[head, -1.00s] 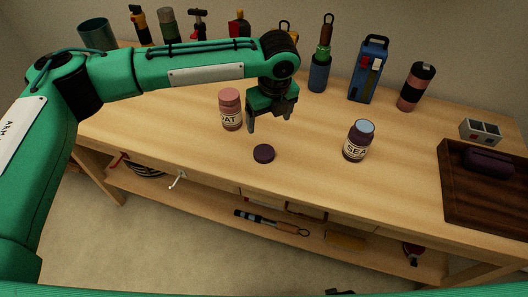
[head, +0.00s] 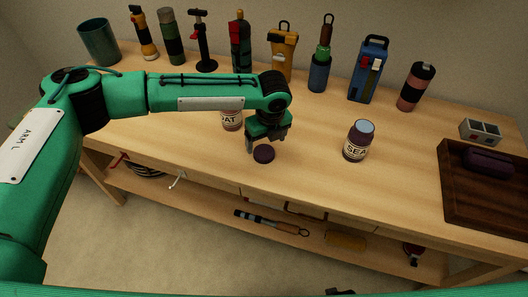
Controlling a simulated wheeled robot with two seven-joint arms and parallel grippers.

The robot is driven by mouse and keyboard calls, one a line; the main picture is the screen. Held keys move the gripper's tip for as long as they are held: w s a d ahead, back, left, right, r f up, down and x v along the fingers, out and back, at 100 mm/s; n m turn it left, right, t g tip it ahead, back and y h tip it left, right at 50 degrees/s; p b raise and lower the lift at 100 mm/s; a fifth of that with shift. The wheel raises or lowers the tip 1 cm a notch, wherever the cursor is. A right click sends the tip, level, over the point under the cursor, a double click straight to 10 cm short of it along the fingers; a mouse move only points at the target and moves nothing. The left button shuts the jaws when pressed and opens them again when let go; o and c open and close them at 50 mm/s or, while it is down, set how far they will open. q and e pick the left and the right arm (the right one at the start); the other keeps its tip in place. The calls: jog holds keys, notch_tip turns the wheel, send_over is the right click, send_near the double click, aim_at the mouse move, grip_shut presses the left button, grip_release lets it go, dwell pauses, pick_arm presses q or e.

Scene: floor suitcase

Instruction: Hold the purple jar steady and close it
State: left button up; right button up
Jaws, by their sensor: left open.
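The purple jar (head: 354,153) stands upright on the table right of centre. Its top shows pale blue with no purple lid on it, and its label reads "SEA". A round dark purple lid (head: 264,155) lies flat on the table to the jar's left, near the front edge. My left gripper (head: 267,147) points down, open, just above and behind the lid. I cannot tell whether its fingers touch the lid. My right gripper is out of view.
A pink jar (head: 232,122) stands left of the gripper, partly hidden by my arm. A dark wooden tray (head: 460,218) holding a purple case (head: 488,161) is at right. Bottles and tools line the back. The table between lid and purple jar is clear.

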aim_at(264, 152)
pick_arm(q)
jog(key=f, duration=0.4)
jog(key=shift+a+f, duration=0.1)
jog(key=shift+a, duration=0.15)
jog(key=c, duration=1)
